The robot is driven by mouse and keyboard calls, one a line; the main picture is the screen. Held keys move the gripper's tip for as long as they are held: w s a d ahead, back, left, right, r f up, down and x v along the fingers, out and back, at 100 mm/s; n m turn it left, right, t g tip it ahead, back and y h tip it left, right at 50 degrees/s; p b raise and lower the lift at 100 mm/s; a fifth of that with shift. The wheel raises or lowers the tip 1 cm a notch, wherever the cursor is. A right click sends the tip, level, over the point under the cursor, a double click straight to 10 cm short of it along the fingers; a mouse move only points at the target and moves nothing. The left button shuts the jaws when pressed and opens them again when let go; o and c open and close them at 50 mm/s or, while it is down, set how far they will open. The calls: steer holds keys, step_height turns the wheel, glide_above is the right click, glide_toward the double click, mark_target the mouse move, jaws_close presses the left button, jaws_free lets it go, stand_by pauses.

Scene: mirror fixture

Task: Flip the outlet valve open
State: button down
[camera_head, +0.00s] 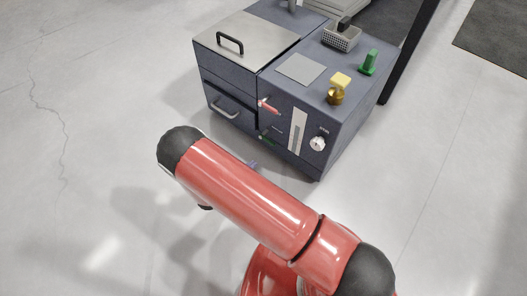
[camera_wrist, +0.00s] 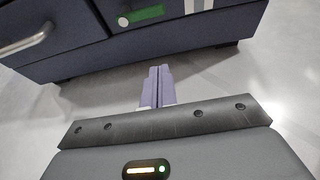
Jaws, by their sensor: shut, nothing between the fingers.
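The dark blue fixture cabinet (camera_head: 345,135) has two small levers on its front. A red lever (camera_head: 269,106) with a pale end sits high, near the middle seam. A green lever (camera_head: 266,138) sits below it, partly hidden by the shape of the front; in the wrist view the green lever (camera_wrist: 146,14) lies about level, with a white round end at its left. No readable label tells which is the outlet valve. My gripper (camera_wrist: 159,70) is shut and empty, its fingers below the green lever in the picture and apart from it. In the head view only its purplish tip (camera_head: 253,164) shows past my arm.
Left on the cabinet are a lid with a black handle (camera_head: 230,42) and a drawer handle (camera_head: 226,108). On the right are a gauge strip (camera_head: 298,130), a white knob (camera_head: 318,143), a yellow-topped brass valve (camera_head: 337,90) and a green piece (camera_head: 368,62). The floor in front is clear.

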mark_target(267, 140)
steer(key=b+x, duration=0.1)
steer(key=x, duration=0.8)
steer(key=shift+f, duration=0.15)
steer(key=r, duration=0.4)
steer(key=shift+w+d, duration=0.2)
steer(key=shift+w, duration=0.15)
